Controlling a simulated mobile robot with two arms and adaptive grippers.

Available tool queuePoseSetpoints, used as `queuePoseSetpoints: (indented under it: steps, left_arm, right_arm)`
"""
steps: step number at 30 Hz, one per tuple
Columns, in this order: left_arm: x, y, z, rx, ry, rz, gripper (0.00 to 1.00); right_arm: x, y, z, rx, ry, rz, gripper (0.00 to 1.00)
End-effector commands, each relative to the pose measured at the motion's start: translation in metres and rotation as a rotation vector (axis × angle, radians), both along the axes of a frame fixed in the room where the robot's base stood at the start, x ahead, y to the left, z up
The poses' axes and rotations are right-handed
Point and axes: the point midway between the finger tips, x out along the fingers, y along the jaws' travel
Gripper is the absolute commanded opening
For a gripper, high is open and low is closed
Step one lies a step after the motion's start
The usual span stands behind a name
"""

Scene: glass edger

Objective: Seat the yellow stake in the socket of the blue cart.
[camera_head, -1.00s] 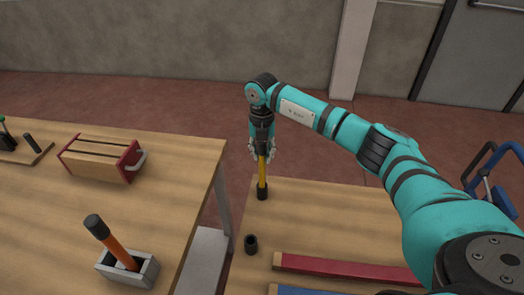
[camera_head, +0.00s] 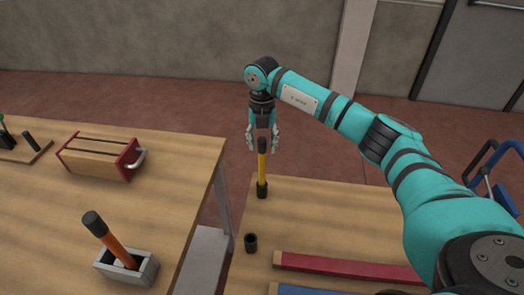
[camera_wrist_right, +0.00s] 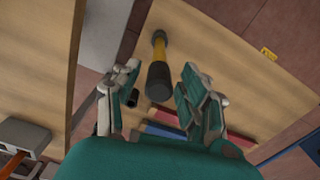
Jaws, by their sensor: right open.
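The yellow stake (camera_head: 262,166) with a black top stands upright on the wooden deck of the blue cart (camera_head: 350,218). Its foot is in a black socket (camera_head: 262,190) near the deck's far left corner. My right gripper (camera_head: 263,148) is open above the stake, its fingers on either side of the black top. In the right wrist view the stake (camera_wrist_right: 159,48) shows between the open fingers, its black end toward the camera. The stake's depth in the socket cannot be seen. My left gripper is out of view.
An empty black socket (camera_head: 251,243) stands nearer on the deck. Red (camera_head: 345,267) and blue (camera_head: 300,290) bars lie to its right. The wooden table (camera_head: 60,220) at left holds a grey holder (camera_head: 146,270) with an orange stake (camera_head: 119,250) and a wooden box (camera_head: 98,158).

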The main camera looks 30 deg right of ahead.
Motion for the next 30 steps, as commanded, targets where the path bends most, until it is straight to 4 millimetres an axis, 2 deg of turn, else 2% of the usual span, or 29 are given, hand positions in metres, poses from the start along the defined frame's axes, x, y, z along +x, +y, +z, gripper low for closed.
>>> queuePoseSetpoints:
  steps: [6,12,18,30]
  left_arm:
    - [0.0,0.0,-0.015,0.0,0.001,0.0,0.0]
    - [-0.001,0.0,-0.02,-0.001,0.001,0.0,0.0]
    - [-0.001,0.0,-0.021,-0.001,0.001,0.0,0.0]
    - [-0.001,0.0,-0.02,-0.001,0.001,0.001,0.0]
  right_arm:
    - [0.001,0.0,0.048,0.001,-0.006,0.002,0.43]
    - [0.001,0.0,0.078,0.001,-0.003,0.0,0.43]
    - [0.0,0.0,0.088,0.0,0.0,0.0,0.43]
    - [0.0,0.0,0.088,0.0,0.0,0.001,0.43]
